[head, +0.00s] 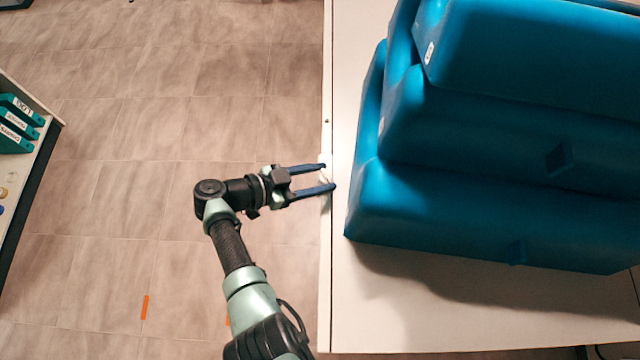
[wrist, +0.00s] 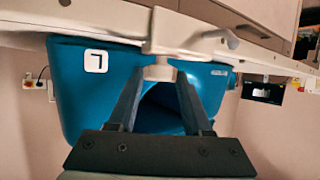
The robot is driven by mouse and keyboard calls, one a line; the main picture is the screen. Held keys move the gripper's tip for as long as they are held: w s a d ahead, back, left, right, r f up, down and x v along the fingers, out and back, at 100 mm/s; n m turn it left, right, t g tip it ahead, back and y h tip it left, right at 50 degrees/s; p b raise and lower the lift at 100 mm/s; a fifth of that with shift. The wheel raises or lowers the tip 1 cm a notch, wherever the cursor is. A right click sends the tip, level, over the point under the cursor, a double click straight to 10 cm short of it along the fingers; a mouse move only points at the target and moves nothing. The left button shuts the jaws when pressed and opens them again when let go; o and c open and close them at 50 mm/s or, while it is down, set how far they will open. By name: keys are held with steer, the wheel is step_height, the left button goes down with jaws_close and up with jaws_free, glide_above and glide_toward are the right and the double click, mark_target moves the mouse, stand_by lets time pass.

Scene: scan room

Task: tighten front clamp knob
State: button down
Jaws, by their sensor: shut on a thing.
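The front clamp is a pale bracket (wrist: 180,32) on the edge of the white table (wrist: 90,30) in the wrist view. Its small whitish knob (wrist: 160,72) sits between the fingertips of my gripper (wrist: 161,75). In the head view my gripper (head: 328,177) reaches right to the table's left edge, its two dark blue fingers on either side of a small white part, the knob (head: 323,173). My gripper is shut on the knob. The fingers partly hide it, and how tight it is cannot be seen.
Large blue foam blocks (head: 480,205) are stacked on the white table (head: 450,305), close to my fingertips. A shelf (head: 40,140) with teal binders stands at the far left.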

steer(key=m+g+b, duration=0.2)
steer(key=b, duration=0.1)
steer(key=m+g+h+b, duration=0.1)
steer(key=b, duration=0.1)
steer(key=shift+w+a+f+g, duration=0.15)
steer(key=shift+w+f+g, duration=0.15)
steer(key=shift+r+m+g+b, duration=0.2)
steer(key=shift+m+g+b, duration=0.6)
steer(key=shift+b, duration=0.4)
steer(key=shift+w, duration=0.1)
steer(key=shift+r+m+g+b, duration=0.2)
steer(key=shift+m+g+b, duration=0.1)
steer(key=shift+b, duration=0.05)
steer(key=c, duration=0.6)
jaws_free()
steer(key=shift+d, duration=0.2)
steer(key=shift+a, duration=0.1)
steer(key=b+v, duration=0.5)
steer(key=v, duration=0.8)
steer(key=shift+f, duration=0.2)
